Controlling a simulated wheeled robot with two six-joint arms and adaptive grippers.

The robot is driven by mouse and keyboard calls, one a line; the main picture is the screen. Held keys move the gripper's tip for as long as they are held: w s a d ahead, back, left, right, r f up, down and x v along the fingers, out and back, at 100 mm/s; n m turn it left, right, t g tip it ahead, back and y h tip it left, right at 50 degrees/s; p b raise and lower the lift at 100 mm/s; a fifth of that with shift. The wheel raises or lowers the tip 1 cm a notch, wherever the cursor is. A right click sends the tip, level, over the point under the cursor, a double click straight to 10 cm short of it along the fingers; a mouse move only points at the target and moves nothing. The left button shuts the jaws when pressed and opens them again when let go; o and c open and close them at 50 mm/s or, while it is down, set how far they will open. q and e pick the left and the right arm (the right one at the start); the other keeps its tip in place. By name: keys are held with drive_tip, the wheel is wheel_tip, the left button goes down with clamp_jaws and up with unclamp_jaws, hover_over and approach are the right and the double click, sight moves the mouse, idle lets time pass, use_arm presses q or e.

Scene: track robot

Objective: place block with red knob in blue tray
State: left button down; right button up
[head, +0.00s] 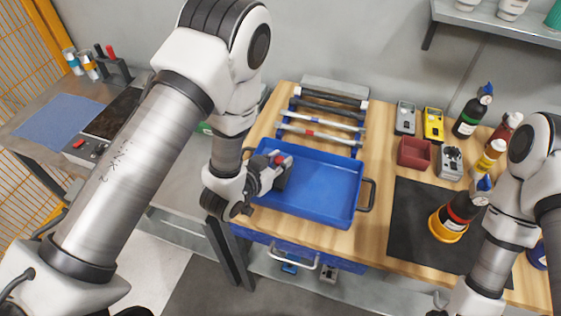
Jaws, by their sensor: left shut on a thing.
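The blue tray (318,205) lies on the wooden bench top, with a handle at its right end. My left gripper (277,172) is over the tray's left end, shut on a small dark block with a red knob (280,159). The gripper's fingers and the block overlap in the head view, so most of the block is hidden. I cannot tell whether the block touches the tray floor.
A rack of rods (318,118) stands behind the tray. A dark red bin (414,153), meters (433,124) and bottles (468,120) stand to the right. A black mat (405,235) carries a bottle in a yellow ring (447,226). A metal side table (178,170) is left.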

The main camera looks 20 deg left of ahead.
use_arm(q)
drive_tip(key=shift+f, duration=0.35)
drive_tip(key=shift+w+a+f, duration=0.1)
drive_tip(key=shift+a, duration=0.15)
drive_tip(key=shift+f, duration=0.2)
drive_tip(key=c, duration=0.9)
unclamp_jaws()
drive_tip(key=shift+d, duration=0.1)
